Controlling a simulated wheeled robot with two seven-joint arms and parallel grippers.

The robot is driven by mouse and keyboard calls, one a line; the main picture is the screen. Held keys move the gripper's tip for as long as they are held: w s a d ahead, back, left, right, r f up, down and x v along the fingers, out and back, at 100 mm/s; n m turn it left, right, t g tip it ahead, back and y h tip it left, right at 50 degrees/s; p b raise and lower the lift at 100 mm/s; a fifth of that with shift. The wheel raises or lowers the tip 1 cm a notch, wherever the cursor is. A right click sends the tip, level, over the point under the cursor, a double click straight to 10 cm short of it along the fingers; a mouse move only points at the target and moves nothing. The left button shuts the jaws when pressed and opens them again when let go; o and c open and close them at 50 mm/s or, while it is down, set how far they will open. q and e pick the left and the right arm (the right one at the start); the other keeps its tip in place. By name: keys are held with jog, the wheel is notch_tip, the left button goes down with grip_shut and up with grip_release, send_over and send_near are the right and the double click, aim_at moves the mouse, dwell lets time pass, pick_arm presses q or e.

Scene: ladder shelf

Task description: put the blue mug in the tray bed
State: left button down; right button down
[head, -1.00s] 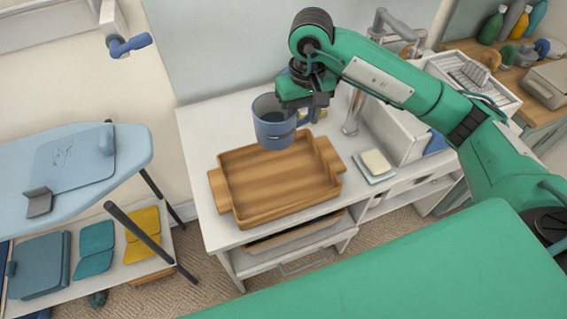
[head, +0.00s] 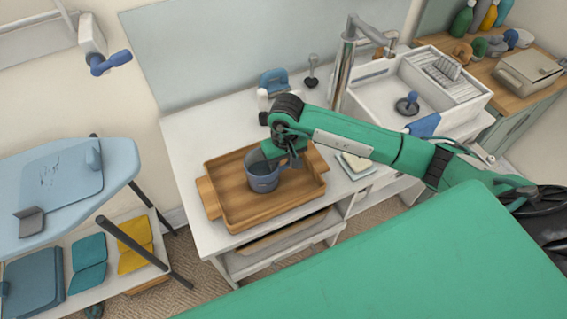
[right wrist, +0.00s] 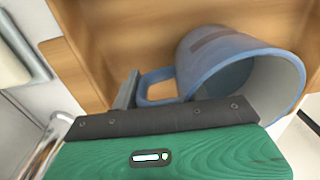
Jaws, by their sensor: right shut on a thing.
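The blue mug (head: 263,172) is upright in the wooden tray (head: 240,213), at or just above its bed; I cannot tell if its base touches. My right gripper (head: 281,156) is shut on the mug's handle side, at the mug's right. In the right wrist view the blue mug (right wrist: 235,65) lies across the wooden tray (right wrist: 125,28), with its handle beside a grey finger (right wrist: 127,92). The other finger is hidden. My left gripper is not in view.
A soap dish (head: 356,164) sits just right of the tray. A chrome tap (head: 345,62) and white sink (head: 400,90) stand behind to the right. The ironing board (head: 70,185) is at the left. The counter's left back (head: 200,130) is clear.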

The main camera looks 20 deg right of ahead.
jog(key=shift+f, duration=0.35)
jog(key=shift+f, duration=0.1)
jog(key=shift+f, duration=0.1)
jog(key=c, duration=0.7)
grip_release()
